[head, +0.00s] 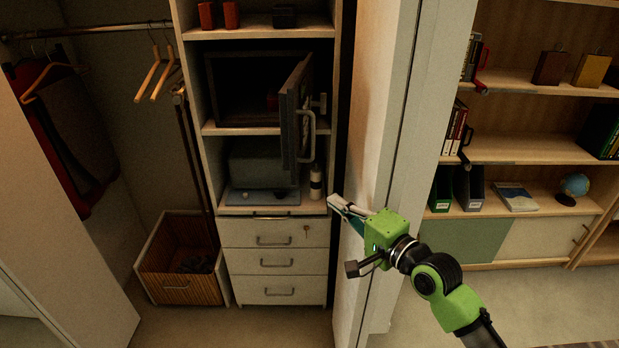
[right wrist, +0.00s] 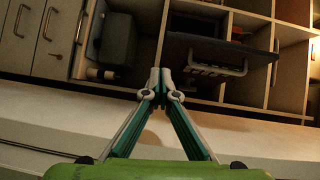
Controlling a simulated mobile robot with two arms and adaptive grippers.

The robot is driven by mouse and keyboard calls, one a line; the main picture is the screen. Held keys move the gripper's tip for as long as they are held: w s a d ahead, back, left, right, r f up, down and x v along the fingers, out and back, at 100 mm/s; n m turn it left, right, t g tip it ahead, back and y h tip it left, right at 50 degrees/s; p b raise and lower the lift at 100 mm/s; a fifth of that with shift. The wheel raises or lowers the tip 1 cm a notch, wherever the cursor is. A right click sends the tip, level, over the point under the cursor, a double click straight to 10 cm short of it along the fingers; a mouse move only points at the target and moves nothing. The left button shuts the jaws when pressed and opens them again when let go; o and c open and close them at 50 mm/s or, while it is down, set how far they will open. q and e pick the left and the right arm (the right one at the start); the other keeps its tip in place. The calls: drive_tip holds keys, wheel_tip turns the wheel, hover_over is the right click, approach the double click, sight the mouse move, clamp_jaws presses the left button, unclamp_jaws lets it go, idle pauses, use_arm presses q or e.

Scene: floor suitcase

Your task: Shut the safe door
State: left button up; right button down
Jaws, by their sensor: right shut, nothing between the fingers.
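The safe (head: 229,92) sits on a shelf of the tall closet unit, its inside dark. Its door (head: 292,112) stands wide open, swung out towards me on the right side, with a grey bar handle (head: 310,130). The door also shows in the right wrist view (right wrist: 215,48), with its handle (right wrist: 217,69) facing my gripper. My right gripper (head: 333,203) is shut and empty, in front of the white panel, below and to the right of the door and apart from it. Its closed fingertips (right wrist: 160,72) show in the right wrist view. My left gripper is not in view.
A white closet panel (head: 376,120) stands right beside my right arm. Below the safe are a grey box (head: 262,165), a white bottle (head: 316,182) and drawers (head: 275,262). A bookshelf (head: 520,150) is at the right, a wooden bin (head: 180,285) at the lower left.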

wheel_tip(320, 180, up, 3)
drive_tip(key=p, duration=0.1)
approach(299, 164)
drive_tip(key=shift+m+t+y, duration=0.3)
drive_tip(key=shift+m+y, duration=0.1)
drive_tip(key=x, duration=0.5)
drive_tip(key=shift+f, duration=0.35)
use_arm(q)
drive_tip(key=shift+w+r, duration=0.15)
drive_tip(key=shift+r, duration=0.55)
use_arm(e)
drive_tip(key=shift+w+a, duration=0.15)
drive_tip(key=shift+w, duration=0.25)
use_arm(q)
drive_tip(key=shift+p, duration=0.3)
